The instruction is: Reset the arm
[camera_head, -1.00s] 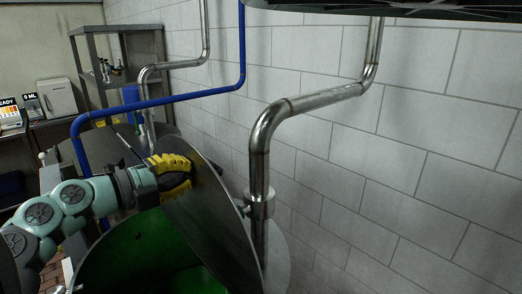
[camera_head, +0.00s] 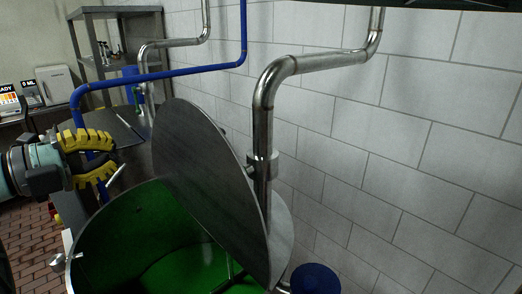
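My gripper (camera_head: 112,158) is at the left of the head view, with yellow pads on its fingers. Its fingers are spread apart and point right, with nothing between them that I can make out. It is left of the grey round lid (camera_head: 208,175), with a clear gap between them. The lid stands tilted up over an open tank (camera_head: 78,262) with a green inside. My wrist and forearm reach in from the left edge.
A blue pipe (camera_head: 160,75) runs behind my gripper. A steel pipe (camera_head: 262,130) rises behind the lid along the white block wall (camera_head: 420,150). A metal shelf (camera_head: 115,12) and bench equipment (camera_head: 55,84) stand at the back left. A blue round object (camera_head: 315,278) is at the bottom.

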